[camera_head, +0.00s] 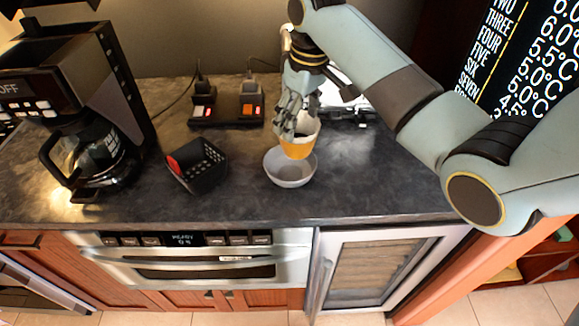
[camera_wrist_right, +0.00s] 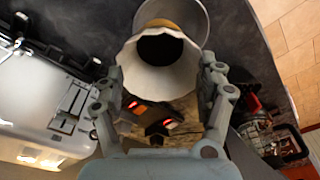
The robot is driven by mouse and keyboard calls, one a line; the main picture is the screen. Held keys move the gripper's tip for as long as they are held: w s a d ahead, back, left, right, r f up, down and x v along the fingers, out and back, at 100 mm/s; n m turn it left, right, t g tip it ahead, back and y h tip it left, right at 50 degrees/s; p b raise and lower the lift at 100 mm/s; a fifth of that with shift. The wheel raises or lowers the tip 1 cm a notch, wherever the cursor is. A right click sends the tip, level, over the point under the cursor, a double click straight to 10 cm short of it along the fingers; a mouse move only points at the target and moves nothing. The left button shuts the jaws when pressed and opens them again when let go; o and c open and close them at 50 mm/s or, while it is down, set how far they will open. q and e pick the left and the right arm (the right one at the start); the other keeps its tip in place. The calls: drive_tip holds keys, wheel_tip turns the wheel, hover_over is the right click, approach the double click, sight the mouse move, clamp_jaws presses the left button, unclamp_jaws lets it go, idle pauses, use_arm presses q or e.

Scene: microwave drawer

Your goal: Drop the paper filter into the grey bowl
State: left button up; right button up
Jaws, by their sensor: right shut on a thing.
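The paper filter (camera_head: 299,147) is white at its rim and orange-yellow lower down. It hangs in my right gripper (camera_head: 298,124), above the grey bowl (camera_head: 290,179) in the head view. In the wrist view, the filter's wavy white rim (camera_wrist_right: 133,69) and dark opening face the camera, between the two fingers of my right gripper (camera_wrist_right: 160,82). My right gripper is shut on the filter. Part of the bowl's round rim (camera_wrist_right: 207,28) shows behind the filter. The inside of the bowl is partly hidden by the filter in the head view. My left gripper is not in view.
A coffee maker with a glass carafe (camera_head: 97,150) stands at the left. The dark counter (camera_head: 375,180) is clear right of the bowl.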

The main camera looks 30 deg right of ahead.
drive_tip(key=o, duration=0.5)
drive_tip(key=shift+c, duration=0.2)
drive_tip(key=o, duration=0.5)
drive_tip(key=shift+o, duration=0.2)
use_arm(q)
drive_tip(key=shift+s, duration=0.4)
use_arm(e)
wheel_tip(320, 180, up, 7)
drive_tip(key=shift+s+r, duration=0.2)
drive_tip(key=shift+s, duration=0.25)
drive_tip(key=shift+d, duration=0.1)
